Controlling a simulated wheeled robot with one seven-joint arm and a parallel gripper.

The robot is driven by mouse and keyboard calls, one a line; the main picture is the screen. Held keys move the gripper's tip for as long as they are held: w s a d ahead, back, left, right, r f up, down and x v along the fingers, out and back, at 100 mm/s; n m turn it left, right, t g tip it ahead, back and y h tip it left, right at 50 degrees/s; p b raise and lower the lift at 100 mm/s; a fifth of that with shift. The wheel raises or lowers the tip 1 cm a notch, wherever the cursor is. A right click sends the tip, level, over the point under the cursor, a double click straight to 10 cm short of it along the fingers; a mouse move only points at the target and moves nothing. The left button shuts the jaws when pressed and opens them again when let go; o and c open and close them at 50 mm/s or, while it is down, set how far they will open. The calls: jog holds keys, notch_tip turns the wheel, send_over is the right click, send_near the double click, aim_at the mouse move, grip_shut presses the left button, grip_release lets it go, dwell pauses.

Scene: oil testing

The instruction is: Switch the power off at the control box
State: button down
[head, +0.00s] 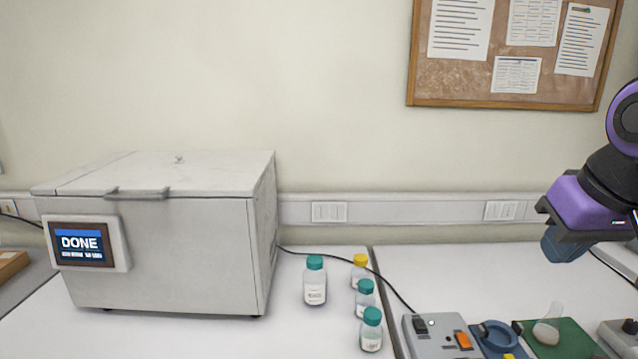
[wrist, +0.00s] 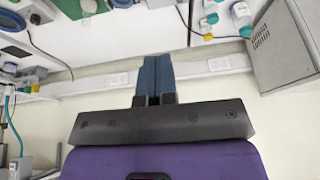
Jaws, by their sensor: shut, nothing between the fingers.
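The control box (head: 432,345) is a grey box at the bottom of the head view, cut by the lower edge. It has a black rocker switch (head: 420,325) and an orange switch (head: 463,340) on top. Whether either is on or off is too small to tell. My gripper (head: 565,246) hangs in the air at the right, above and to the right of the box, well apart from it. In the wrist view its blue fingers (wrist: 154,77) are closed together with nothing between them.
A white machine (head: 160,255) with a screen reading DONE stands at the left. Several capped bottles (head: 315,282) stand between it and the control box. A blue holder (head: 497,335) and a green mat (head: 562,340) with a flask (head: 548,328) lie right of the box. A cable runs behind.

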jog(key=shift+t, duration=0.3)
jog(key=s, duration=0.3)
jog(key=s+r, duration=0.1)
jog(key=shift+s+d+r, duration=0.1)
jog(key=shift+s+d, duration=0.2)
jog(key=shift+s, duration=0.05)
jog(key=m+g, duration=0.6)
jog(key=m, duration=1.1)
send_over(422, 326)
jog(key=w, duration=0.1)
notch_tip(422, 326, down, 18)
jog(key=f, duration=0.1)
jog(key=shift+w+f+m+g, duration=0.3)
jog(key=shift+w+m, duration=0.2)
jog(key=f, duration=0.4)
jog(key=s+f, duration=0.1)
jog(key=f, duration=0.9)
jog(key=shift+s, duration=0.4)
